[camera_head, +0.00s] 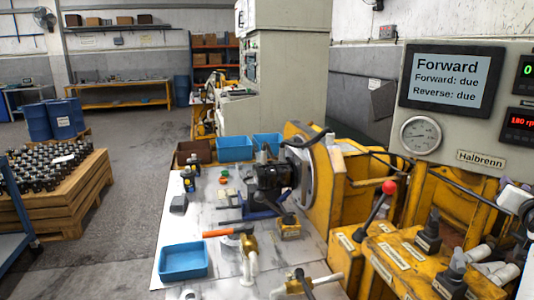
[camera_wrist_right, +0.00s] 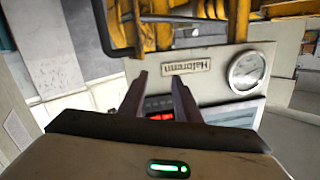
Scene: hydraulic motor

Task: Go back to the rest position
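My right gripper (camera_wrist_right: 159,77) shows in the right wrist view with its two fingers apart and nothing between them. Beyond the fingers is the grey Halbrenn panel, upside down in that view, with its gauge (camera_wrist_right: 247,70) and a red display (camera_wrist_right: 161,116). In the head view, a pale part at the right edge, by the control panel (camera_head: 457,130), looks like my right wrist; its fingers are not clear there. My left arm and gripper are not in the head view. The dark hydraulic motor (camera_head: 272,176) sits on the bench beside a round metal plate.
The yellow console (camera_head: 395,262) with a red-knobbed lever (camera_head: 389,187) and black levers stands at the right. A blue bin (camera_head: 183,261), an orange-handled tool (camera_head: 218,233) and small parts lie on the bench. A loaded pallet (camera_head: 60,210) stands left; the floor between is clear.

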